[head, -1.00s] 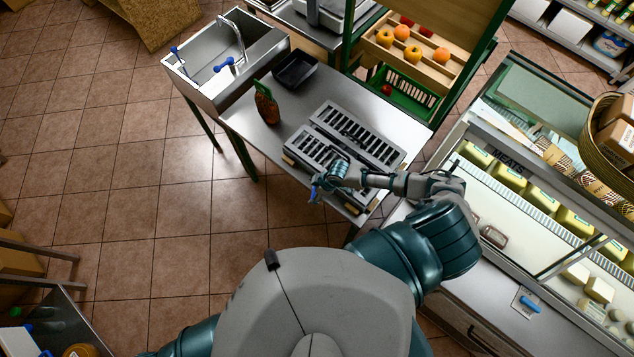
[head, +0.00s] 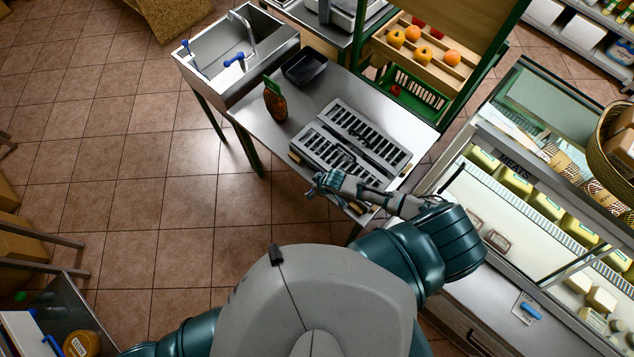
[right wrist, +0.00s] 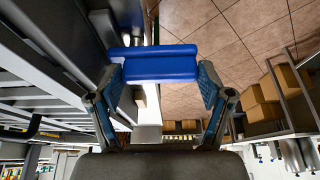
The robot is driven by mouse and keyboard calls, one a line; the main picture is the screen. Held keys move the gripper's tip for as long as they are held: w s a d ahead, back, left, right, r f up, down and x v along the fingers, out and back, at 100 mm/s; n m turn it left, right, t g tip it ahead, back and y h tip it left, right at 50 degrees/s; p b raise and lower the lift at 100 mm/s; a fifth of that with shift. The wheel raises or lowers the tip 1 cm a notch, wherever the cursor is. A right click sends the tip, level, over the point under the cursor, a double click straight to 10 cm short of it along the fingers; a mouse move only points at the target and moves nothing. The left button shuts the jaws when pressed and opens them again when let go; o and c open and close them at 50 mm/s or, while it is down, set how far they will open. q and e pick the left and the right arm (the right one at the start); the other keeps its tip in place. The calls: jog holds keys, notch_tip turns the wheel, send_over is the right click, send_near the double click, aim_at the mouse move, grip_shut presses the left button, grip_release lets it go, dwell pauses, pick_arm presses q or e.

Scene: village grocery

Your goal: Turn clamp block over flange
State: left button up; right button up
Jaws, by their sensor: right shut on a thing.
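A blue block (right wrist: 153,66), which I take for the clamp block, sits between the two fingertips of my right gripper (right wrist: 155,75) in the right wrist view. In the head view my right gripper (head: 320,184) is at the front edge of the steel table, beside the slotted metal unit (head: 325,148). The block cannot be made out there. The slotted unit has two grille panels with a dark bar between them. I cannot tell which part is the flange. My left gripper is out of view.
On the steel table (head: 258,112) stand an orange-brown bottle with a green top (head: 274,100) and a black tray (head: 304,67). A sink (head: 225,65) adjoins it at the left. A glass meat counter (head: 500,175) stands at the right. The floor left of the table is clear.

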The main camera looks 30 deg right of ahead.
jog(key=shift+w+r, duration=0.1)
jog(key=shift+w, duration=0.05)
jog(key=o, duration=1.1)
jog(key=v, duration=1.1)
jog(key=shift+d+r, duration=0.2)
jog(key=shift+r, duration=0.1)
